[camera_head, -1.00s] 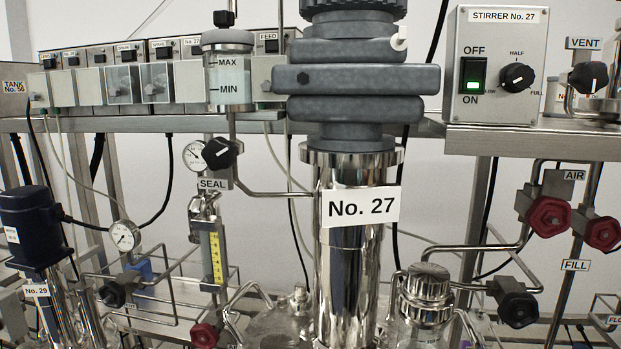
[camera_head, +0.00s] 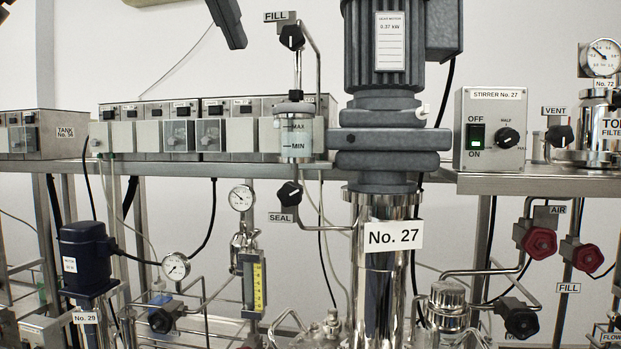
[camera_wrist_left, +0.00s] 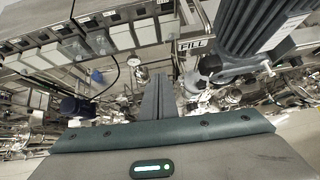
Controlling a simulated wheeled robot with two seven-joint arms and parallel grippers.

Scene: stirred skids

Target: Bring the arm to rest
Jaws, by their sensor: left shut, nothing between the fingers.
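My left gripper (camera_head: 237,42) hangs in from the top edge of the head view, above the row of small switch boxes and left of the motor. It is up in the air, apart from the equipment. In the left wrist view its two dark fingers (camera_wrist_left: 158,97) lie together, shut, with nothing between them. Most of the left arm is outside the head view. My right gripper is not in view.
The No. 27 stirrer motor (camera_head: 388,95) stands right of the gripper. The FILL valve knob (camera_head: 291,37) and sight pot (camera_head: 296,132) are close by. The stirrer box (camera_head: 490,130) has a green-lit switch. White wall behind the gripper is clear.

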